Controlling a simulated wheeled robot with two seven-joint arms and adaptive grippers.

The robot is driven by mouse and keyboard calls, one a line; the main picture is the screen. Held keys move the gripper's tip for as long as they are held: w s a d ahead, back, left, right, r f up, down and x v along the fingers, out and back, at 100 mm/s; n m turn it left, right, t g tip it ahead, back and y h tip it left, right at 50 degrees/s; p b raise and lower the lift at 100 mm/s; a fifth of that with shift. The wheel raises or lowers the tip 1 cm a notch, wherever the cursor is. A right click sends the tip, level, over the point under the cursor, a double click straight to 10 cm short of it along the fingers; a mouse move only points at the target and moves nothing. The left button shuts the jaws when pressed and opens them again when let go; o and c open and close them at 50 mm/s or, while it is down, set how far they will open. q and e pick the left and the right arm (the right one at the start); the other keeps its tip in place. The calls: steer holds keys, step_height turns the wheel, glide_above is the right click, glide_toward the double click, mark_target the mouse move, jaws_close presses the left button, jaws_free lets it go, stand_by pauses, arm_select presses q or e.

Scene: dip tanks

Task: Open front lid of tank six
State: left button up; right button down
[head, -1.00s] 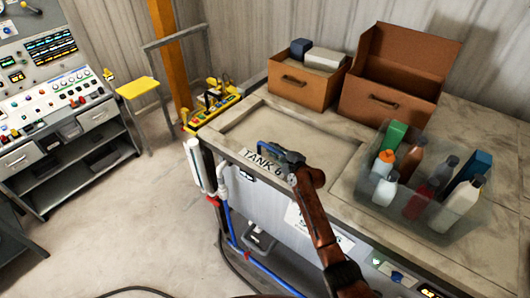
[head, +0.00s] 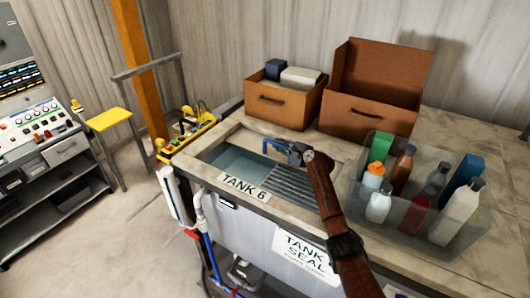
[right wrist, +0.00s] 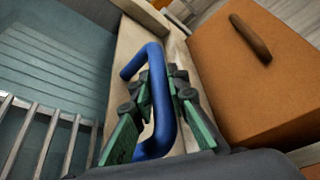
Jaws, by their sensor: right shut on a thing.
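Tank six is the basin behind the "TANK 6" label (head: 243,188) in the head view. Its front is open, showing blue-grey liquid (head: 235,162) and a slatted metal rack (head: 292,188). My right gripper (head: 297,153) is at the back of this opening, shut on the blue lid handle (head: 275,146). In the right wrist view the green-padded fingers (right wrist: 163,112) close around the blue bar of the handle (right wrist: 155,70). The lid panel itself is mostly hidden or seen edge-on. My left gripper is not in view.
Two brown boxes (head: 284,107) (head: 368,123) stand behind the tank. A clear bin (head: 400,225) of several bottles stands at the right. Open floor is at left.

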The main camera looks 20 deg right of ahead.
steer(key=c, duration=2.2)
jaws_free()
steer(key=shift+o, duration=0.2)
